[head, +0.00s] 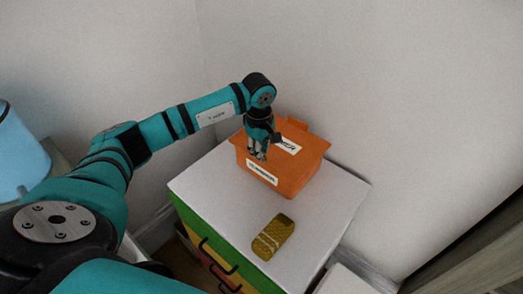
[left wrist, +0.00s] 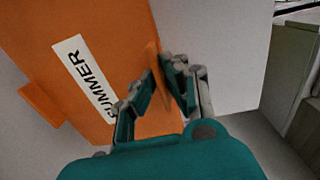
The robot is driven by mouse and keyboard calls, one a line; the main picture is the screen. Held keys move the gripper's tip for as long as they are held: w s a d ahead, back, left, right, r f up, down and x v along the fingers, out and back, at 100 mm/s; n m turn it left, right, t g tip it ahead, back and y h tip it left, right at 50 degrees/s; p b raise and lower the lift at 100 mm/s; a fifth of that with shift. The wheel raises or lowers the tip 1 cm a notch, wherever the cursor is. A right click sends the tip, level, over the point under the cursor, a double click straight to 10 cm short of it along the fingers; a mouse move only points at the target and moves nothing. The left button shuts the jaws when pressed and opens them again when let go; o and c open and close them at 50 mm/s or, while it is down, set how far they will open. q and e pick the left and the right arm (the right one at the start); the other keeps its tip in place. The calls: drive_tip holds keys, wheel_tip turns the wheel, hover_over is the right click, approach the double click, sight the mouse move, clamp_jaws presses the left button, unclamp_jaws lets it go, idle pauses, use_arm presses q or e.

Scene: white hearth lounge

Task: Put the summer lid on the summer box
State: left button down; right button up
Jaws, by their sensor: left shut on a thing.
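The orange summer lid (head: 308,147), with a white label, lies over the top of the orange summer box (head: 302,178). The box stands on a white-topped cabinet (head: 215,182) and has a white label on its front. I cannot tell whether the lid is fully seated or slightly above the rim. My left gripper (head: 258,154) is at the lid's near-left edge. In the left wrist view the left gripper (left wrist: 158,88) is shut on an upright tab of the lid (left wrist: 120,35), whose label reads SUMMER. The tab is partly hidden by the fingers. My right gripper is not in view.
A yellow-brown patterned object (head: 273,237) lies on the cabinet top in front of the box. The cabinet has coloured drawers with dark handles (head: 218,256). Walls rise close behind it. A blue lampshade-like thing (head: 20,150) stands at far left.

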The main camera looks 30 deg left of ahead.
use_arm(q)
drive_tip(key=c, duration=1.4)
unclamp_jaws()
drive_tip(key=shift+o, duration=0.2)
wheel_tip(320, 180, up, 12)
drive_tip(key=shift+s, duration=0.35)
